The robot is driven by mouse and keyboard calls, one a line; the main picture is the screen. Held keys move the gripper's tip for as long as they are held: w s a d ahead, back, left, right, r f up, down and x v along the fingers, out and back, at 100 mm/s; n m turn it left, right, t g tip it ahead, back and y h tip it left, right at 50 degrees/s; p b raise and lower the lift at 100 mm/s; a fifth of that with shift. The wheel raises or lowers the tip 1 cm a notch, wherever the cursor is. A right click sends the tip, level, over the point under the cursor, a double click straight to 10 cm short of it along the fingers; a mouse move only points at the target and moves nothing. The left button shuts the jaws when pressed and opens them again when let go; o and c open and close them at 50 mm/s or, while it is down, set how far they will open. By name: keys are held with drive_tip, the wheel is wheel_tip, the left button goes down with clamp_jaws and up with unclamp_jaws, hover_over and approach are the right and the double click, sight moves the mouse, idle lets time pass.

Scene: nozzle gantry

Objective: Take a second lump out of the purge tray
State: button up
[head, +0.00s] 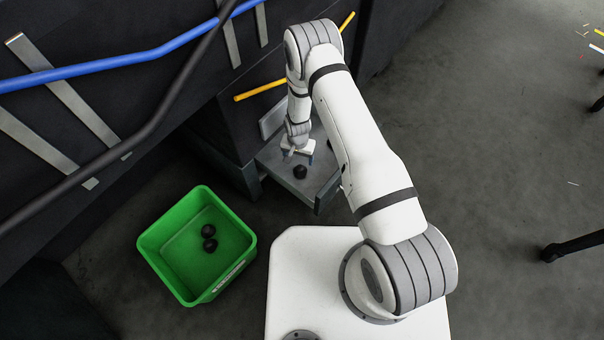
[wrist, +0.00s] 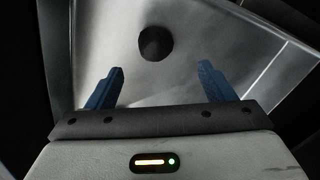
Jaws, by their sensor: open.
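The purge tray (head: 275,161) is a grey metal drawer below the dark gantry, and its bare floor also fills much of the wrist view (wrist: 105,35). A black rounded lump (head: 300,171) lies on the tray floor. In the wrist view the lump (wrist: 155,43) is ahead of the two blue fingers and roughly centred between them, not touching either. My gripper (head: 298,152) is over the tray just behind the lump; in the wrist view it is open and empty (wrist: 161,70). My arm hides part of the tray's right side.
The tray's raised walls surround the lump. Blue and black pipes (head: 160,50) cross the upper left, and a yellow bar (head: 262,89) runs above the tray.

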sight(300, 167)
wheel_tip(300, 167, down, 3)
drive_tip(key=shift+s+f+b, duration=0.1)
drive_tip(key=shift+b, duration=0.25)
drive_tip(key=f, duration=0.1)
drive_tip(key=f+b, duration=0.1)
drive_tip(key=f, duration=0.1)
drive_tip(key=f+b, duration=0.1)
drive_tip(key=f, duration=0.1)
drive_tip(key=shift+d+f, duration=0.2)
drive_tip(key=shift+d, duration=0.2)
drive_tip(key=shift+c, duration=0.6)
drive_tip(key=c, duration=1)
drive_tip(key=shift+o, duration=0.2)
drive_tip(key=shift+r, duration=0.1)
